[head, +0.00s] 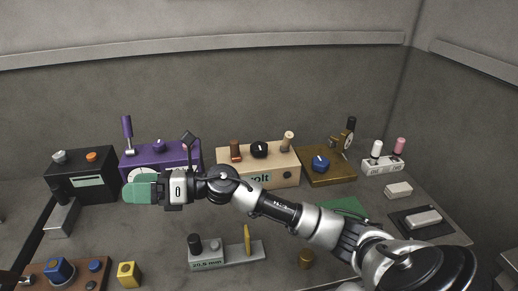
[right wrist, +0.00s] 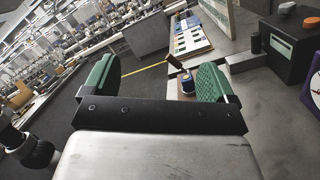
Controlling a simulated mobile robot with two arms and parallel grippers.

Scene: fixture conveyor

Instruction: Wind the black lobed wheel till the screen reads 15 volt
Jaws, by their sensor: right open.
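The black lobed wheel (head: 259,149) is on top of the beige box (head: 226,157) at the back middle in the head view. The screen on the box's front is partly hidden by my right arm; only "olt" shows, and the number is hidden. My right gripper (head: 140,191) has green fingers and points left, in front of the purple box and to the left of the beige box. The right wrist view shows its fingers apart with nothing between them (right wrist: 155,78). The wheel is not in that view. My left gripper is not in view.
The purple box (head: 185,150) and a black box (head: 75,190) stand left of the beige box. A brown board with a blue knob (head: 320,163) stands right of it. A grey block with a small screen (head: 207,263) and a yellow upright piece is at the front.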

